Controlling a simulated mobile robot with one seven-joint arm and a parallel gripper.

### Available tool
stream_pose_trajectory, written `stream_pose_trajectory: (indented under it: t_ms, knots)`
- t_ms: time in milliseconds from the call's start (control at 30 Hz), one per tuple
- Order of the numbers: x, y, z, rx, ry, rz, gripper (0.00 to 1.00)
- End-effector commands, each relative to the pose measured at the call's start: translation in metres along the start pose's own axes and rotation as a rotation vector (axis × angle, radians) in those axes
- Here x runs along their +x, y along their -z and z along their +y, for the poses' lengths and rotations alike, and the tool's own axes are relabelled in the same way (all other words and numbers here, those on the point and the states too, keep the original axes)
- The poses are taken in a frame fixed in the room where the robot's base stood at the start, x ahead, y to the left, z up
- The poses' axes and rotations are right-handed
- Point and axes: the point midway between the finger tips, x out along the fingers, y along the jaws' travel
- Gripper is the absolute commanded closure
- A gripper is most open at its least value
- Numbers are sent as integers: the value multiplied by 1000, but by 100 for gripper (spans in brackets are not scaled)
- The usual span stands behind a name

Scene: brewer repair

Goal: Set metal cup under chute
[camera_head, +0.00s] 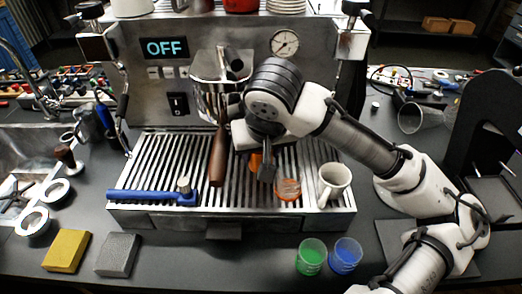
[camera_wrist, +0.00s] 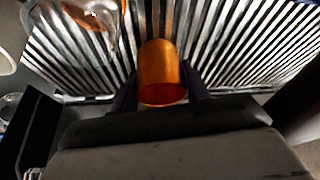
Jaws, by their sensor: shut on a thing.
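The copper-orange metal cup (camera_wrist: 162,70) stands between the two dark fingers of my gripper (camera_wrist: 160,92) in the wrist view, over the slatted drip tray. In the head view only a small orange part of the cup (camera_head: 255,160) shows behind my gripper (camera_head: 264,168); the rest is hidden. My gripper is shut on the cup. I cannot tell whether the cup touches the slats. A black stand (camera_head: 487,120) is at the right edge, partly cut off; I cannot clearly make out a chute.
The drip tray (camera_head: 330,211) also holds a white mug (camera_head: 334,184), a clear glass with orange contents (camera_head: 288,190) and a blue-handled tool (camera_head: 150,196). A wooden-handled portafilter (camera_head: 218,155) hangs left of my gripper. Green (camera_head: 311,257) and blue (camera_head: 346,255) cups stand in front.

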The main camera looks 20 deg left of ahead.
Motion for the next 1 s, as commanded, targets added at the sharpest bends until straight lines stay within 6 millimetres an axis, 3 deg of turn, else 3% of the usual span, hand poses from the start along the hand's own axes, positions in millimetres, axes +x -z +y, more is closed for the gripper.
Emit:
stream_pose_trajectory:
  t_ms: [133,167,300,700,1000]
  knots:
    - [4,-2,0,0,1,0,77]
    - [3,-1,0,-1,0,0,50]
    - [2,-1,0,-1,0,0,32]
    - [-6,0,0,0,0,1,32]
    - [-65,0,0,-3,-1,3,32]
